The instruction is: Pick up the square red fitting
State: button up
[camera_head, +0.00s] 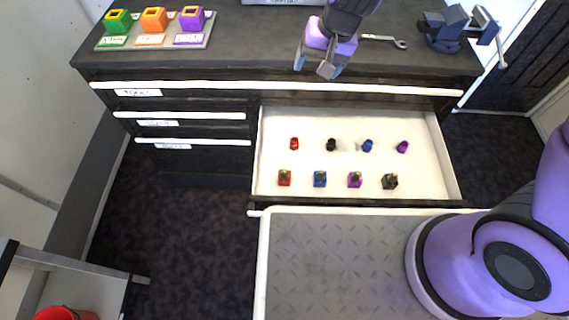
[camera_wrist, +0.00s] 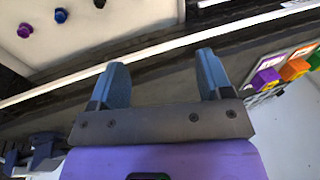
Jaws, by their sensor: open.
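The square red fitting (camera_head: 285,178) sits in the front row of the open white drawer (camera_head: 431,166), at the left end. A rounder red fitting (camera_head: 294,144) lies behind it in the back row. My gripper (camera_head: 314,68) is open and empty above the front edge of the dark worktop, behind the drawer and apart from the fittings. In the wrist view the two blue fingers (camera_wrist: 163,75) stand wide apart with nothing between them. The wrist view shows part of the drawer with purple, blue and black fittings; the square red one is not seen there.
Beside it in the drawer are square blue (camera_head: 320,179), purple (camera_head: 355,180) and black (camera_head: 390,182) fittings. On the worktop are a tray of coloured blocks (camera_head: 154,43), a wrench (camera_head: 384,39) and a vise (camera_head: 447,27). A red bucket (camera_head: 66,314) stands lower left.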

jog(key=s+a+f+h, duration=0.15)
jog(key=a+f, duration=0.35)
jog(key=f, duration=0.8)
jog(key=g+h, duration=0.1)
jog(key=h, duration=0.1)
send_near(284, 177)
jog(key=shift+w+d+f+m+y, duration=0.15)
jog(key=shift+w+m, duration=0.05)
jog(key=shift+w, duration=0.25)
jog(key=shift+w+d+f+m+y, duration=0.1)
jog(key=shift+w+f+m, duration=0.1)
jog(key=shift+w, duration=0.25)
jog(key=shift+s+f, duration=0.15)
jog(key=shift+f, duration=0.5)
jog(key=shift+s+f, duration=0.1)
jog(key=shift+f, duration=4.85)
jog(key=c, duration=1.2)
jog(key=shift+o, duration=0.2)
